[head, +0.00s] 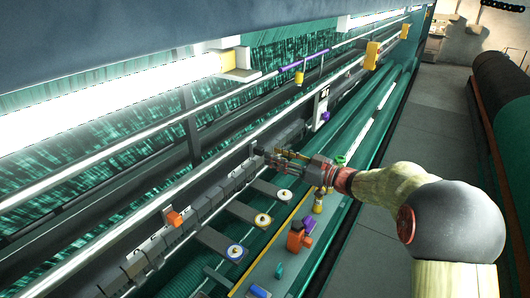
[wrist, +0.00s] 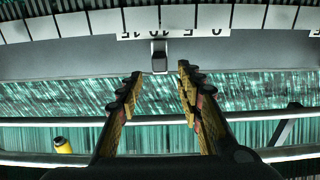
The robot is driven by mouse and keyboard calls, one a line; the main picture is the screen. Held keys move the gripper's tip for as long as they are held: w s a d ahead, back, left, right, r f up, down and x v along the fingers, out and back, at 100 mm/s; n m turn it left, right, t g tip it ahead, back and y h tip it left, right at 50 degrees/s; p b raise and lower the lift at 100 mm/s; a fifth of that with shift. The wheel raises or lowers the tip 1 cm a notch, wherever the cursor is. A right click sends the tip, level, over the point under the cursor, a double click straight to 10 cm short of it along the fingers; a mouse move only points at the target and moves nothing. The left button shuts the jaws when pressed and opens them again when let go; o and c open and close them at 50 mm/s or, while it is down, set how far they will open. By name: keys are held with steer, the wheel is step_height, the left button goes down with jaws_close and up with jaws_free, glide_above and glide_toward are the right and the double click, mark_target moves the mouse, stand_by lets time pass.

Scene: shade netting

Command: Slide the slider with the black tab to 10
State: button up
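The slider's black tab (wrist: 159,56) shows in the wrist view as a small dark block with a pale front. It stands just below a white scale strip (wrist: 190,31) with upside-down digits that are partly cut off, so I cannot read its exact setting. My gripper (wrist: 159,70) is open, one finger on each side of the tab's line. The fingertips sit slightly below the tab, with gaps on both sides. In the head view my gripper (head: 270,154) reaches the grey rail from the right; the tab is too small or hidden to make out there.
An orange tab (head: 173,216) sits on the rail nearer the front. Orange blocks (head: 299,237) and small coloured parts lie on the bench. A clear walkway (head: 405,130) runs at the right.

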steer(key=v, duration=0.4)
steer(key=shift+s+d, duration=0.3)
